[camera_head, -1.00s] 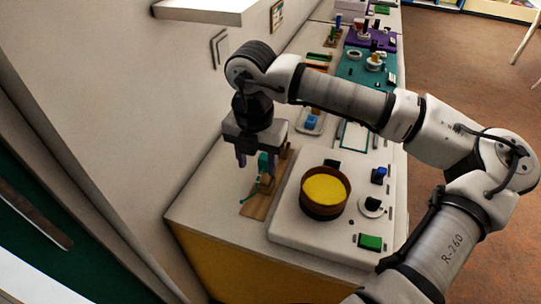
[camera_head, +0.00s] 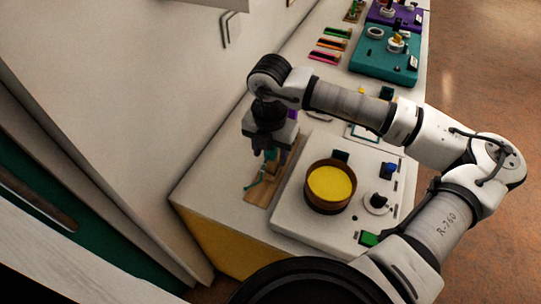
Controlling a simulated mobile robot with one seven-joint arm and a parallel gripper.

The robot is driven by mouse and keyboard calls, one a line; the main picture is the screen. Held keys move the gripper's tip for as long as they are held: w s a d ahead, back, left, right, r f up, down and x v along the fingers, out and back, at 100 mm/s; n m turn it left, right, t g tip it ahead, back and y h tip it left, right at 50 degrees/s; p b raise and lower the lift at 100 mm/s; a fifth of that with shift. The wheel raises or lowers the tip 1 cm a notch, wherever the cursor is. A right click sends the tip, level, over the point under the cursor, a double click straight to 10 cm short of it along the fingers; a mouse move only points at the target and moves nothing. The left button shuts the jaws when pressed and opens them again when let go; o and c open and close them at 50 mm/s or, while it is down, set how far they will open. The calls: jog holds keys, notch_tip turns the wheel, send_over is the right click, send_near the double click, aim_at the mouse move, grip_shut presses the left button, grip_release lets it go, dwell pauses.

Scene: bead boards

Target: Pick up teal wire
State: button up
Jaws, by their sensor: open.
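The teal wire (camera_head: 252,184) is a thin curved strand at the left side of a wooden board (camera_head: 256,195) on the counter. A teal block (camera_head: 269,156) shows between my gripper's fingers, and the wire seems to lead up to it. My gripper (camera_head: 268,166) points down over the far part of the board, open, with its fingers close to the teal block. Whether the fingers touch the block or the wire cannot be told. My gripper hides part of the board's far end.
A white board (camera_head: 290,217) with a round brown tray of yellow beads (camera_head: 329,188) stands right of the wooden board. A wall runs along the left.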

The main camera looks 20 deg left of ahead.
jog(key=shift+f, duration=0.2)
jog(key=c, duration=1.1)
jog(key=shift+o, duration=0.2)
jog(key=shift+r, duration=0.1)
